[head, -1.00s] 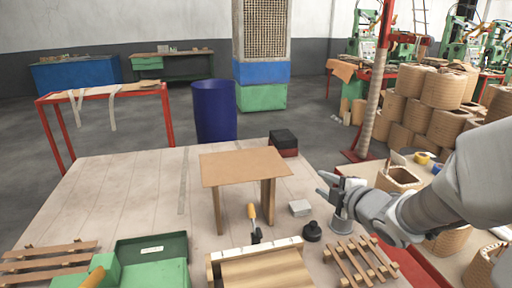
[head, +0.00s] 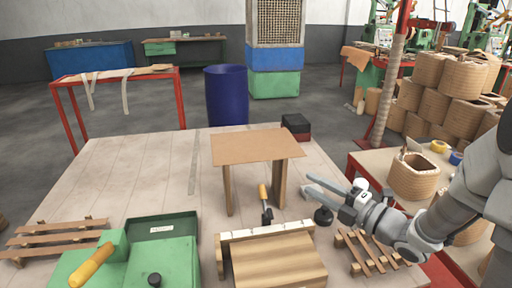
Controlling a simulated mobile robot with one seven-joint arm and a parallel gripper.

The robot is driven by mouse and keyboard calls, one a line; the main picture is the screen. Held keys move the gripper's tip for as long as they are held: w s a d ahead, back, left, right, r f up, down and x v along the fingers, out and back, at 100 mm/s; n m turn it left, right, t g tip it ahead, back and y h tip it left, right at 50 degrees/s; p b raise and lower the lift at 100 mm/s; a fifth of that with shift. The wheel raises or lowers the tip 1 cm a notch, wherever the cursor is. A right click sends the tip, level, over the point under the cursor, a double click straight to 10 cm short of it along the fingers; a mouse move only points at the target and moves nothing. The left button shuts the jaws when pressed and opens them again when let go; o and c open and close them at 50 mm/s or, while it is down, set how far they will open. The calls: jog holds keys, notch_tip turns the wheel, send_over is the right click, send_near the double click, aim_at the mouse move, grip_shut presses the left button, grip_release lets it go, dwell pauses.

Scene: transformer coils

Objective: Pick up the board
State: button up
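A thin flat brown board (head: 257,146) lies level on upright wooden supports (head: 279,184), like a small table, in the middle of the worktable. My gripper (head: 308,185) is to the right of the board and nearer to me, with its fingers pointing left. The two fingers are spread apart with nothing between them. They do not appear to touch the board.
The worktable (head: 130,170) bears a yellow-handled tool (head: 265,203), a dark round knob (head: 323,215), a wooden block with a pale strip (head: 277,262), slatted racks (head: 55,240) and a green box (head: 160,228). A black-and-red box (head: 296,126) stands behind. The table's left rear is clear.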

jog(key=x, duration=1.5)
jog(key=shift+a, duration=0.15)
jog(key=shift+f, duration=0.1)
grip_shut()
dwell(0.9)
